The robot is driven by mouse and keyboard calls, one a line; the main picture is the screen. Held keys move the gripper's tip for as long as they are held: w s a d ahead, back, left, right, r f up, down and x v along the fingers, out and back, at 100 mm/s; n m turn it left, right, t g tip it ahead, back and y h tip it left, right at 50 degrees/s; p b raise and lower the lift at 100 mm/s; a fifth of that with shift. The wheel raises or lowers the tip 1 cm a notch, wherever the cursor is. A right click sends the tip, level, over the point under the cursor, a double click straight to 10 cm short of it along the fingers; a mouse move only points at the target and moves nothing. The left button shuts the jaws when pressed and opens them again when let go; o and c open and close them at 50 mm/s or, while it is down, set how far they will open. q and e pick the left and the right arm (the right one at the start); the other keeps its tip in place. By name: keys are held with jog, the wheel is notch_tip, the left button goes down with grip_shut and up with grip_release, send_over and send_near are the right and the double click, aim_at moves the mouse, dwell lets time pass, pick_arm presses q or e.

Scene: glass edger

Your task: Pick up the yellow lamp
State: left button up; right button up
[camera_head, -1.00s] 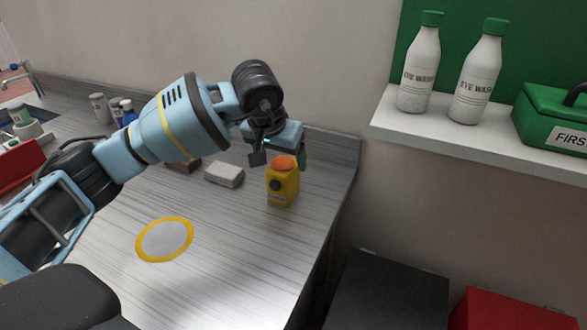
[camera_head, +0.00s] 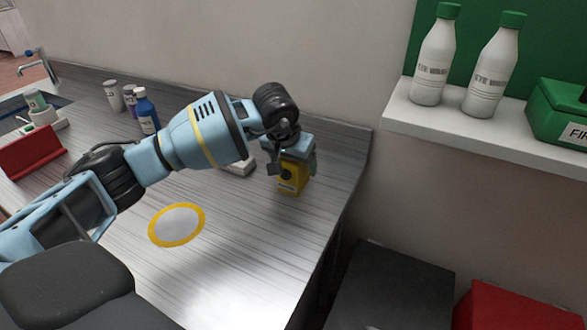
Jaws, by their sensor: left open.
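The yellow lamp (camera_head: 292,182) stands upright on the grey counter (camera_head: 240,260), near its right end. Its orange top is now hidden behind my gripper. My left gripper (camera_head: 290,170) points down over the lamp, with its fingers around or just beside the lamp's upper part. The gripper is open; I cannot tell whether a finger touches the lamp. My right gripper does not show.
A yellow-ringed white disc (camera_head: 177,225) lies on the counter in front of the lamp. A pale block (camera_head: 241,164) is partly hidden behind my arm. A blue bottle (camera_head: 146,111) and a red holder (camera_head: 31,151) are at left. A shelf (camera_head: 470,127) with eye wash bottles is right.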

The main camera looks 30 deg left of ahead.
pick_arm(q)
jog(key=shift+w+f, duration=0.1)
jog(key=shift+f, duration=0.15)
jog(key=c, duration=1.3)
jog(key=shift+o, duration=0.2)
jog(key=shift+r, duration=0.1)
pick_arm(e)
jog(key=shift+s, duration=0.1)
